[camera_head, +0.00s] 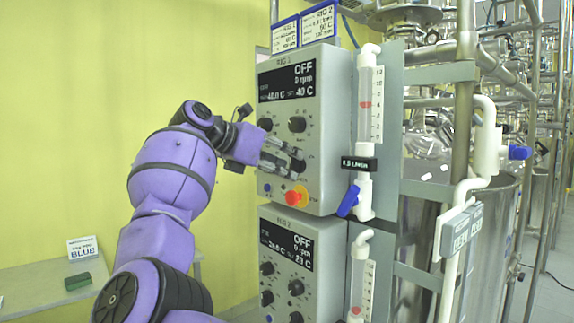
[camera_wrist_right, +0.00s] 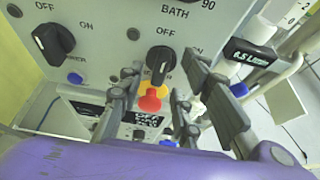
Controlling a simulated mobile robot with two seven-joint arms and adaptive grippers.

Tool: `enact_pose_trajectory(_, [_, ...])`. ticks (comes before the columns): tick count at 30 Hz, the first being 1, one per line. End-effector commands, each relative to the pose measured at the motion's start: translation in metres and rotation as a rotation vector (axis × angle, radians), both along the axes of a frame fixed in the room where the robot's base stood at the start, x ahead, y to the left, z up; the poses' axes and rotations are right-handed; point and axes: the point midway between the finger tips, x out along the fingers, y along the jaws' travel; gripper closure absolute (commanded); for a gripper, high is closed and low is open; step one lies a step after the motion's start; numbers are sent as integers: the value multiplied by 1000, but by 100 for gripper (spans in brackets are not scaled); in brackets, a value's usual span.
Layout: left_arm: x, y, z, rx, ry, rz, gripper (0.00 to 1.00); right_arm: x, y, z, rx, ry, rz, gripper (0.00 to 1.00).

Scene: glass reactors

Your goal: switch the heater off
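The upper control box, marked RIG 1 (camera_head: 335,72), has a display (camera_head: 287,82) reading OFF, 0 rpm and what looks like 40.0 C, set 40 C. My right gripper (camera_head: 296,158) is at its lower knobs. In the wrist view the right gripper (camera_wrist_right: 163,75) is open, its fingers either side of a black knob (camera_wrist_right: 160,62) with OFF printed above it. I cannot tell whether they touch it. Another black knob (camera_wrist_right: 54,42), with OFF and ON labels, is to the left. The word heater is not readable. My left gripper is not in view.
A red and yellow stop button (camera_head: 297,196) sits just below the gripper. A second box, RIG 2 (camera_head: 290,222), is underneath. A flowmeter (camera_head: 368,105) with a blue valve handle (camera_head: 348,201) stands close on the right. A shelf (camera_head: 40,285) is at the lower left.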

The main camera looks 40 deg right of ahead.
Motion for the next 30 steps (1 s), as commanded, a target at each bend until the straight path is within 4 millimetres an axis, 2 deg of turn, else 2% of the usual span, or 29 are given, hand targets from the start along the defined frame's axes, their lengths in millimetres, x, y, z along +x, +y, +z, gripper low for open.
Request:
enact_pose_trajectory(9, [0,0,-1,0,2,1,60,-4,62,26,-1,0,4,68])
enact_pose_trajectory(15, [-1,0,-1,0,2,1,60,-6,90,38,-1,0,2,68])
enact_pose_trajectory(21, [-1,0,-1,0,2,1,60,-7,99,41,0,1,-1,68])
enact_pose_trajectory(30, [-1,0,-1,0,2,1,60,-7,99,41,0,1,-1,68])
